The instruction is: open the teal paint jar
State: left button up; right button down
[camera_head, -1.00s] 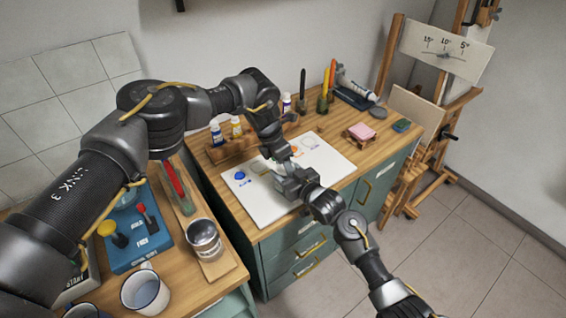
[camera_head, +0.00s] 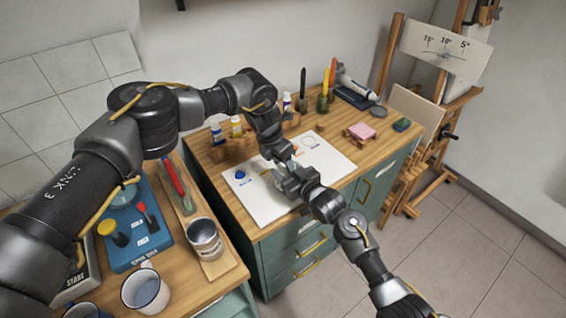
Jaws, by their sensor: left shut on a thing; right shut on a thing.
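My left gripper (camera_head: 280,158) reaches down from above over the white paint sheet (camera_head: 262,205) on the wooden-topped cabinet. My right gripper (camera_head: 287,177) comes in from the lower right and meets it just above the sheet. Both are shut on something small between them. The teal paint jar is almost wholly hidden by the grippers there. I cannot make out its lid, or which part each gripper grasps.
A wooden rack with paint bottles (camera_head: 236,127) stands behind my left gripper. A pink sponge (camera_head: 361,131) and brushes in a holder (camera_head: 325,97) stand right. A metal can (camera_head: 205,240) and an enamel mug (camera_head: 146,291) are on the left bench. An easel (camera_head: 447,90) stands far right.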

pick_arm(q)
jog(key=shift+f, duration=0.1)
pick_arm(e)
jog(key=shift+a+r, duration=0.2)
jog(key=shift+r, duration=0.15)
pick_arm(q)
jog(key=o, duration=1.1)
jog(key=shift+c, duration=0.2)
pick_arm(e)
jog(key=shift+d+f, duration=0.1)
jog(key=shift+f, duration=0.05)
pick_arm(q)
jog(key=shift+r, duration=0.2)
jog(key=shift+d+r, duration=0.1)
jog(key=shift+r, duration=0.15)
jog(key=shift+s+r, duration=0.1)
jog(key=shift+r, duration=1.9)
pick_arm(e)
jog(key=shift+f, duration=0.15)
pick_arm(q)
jog(key=shift+f, duration=0.1)
pick_arm(e)
jog(key=shift+c, duration=2.4)
grip_release()
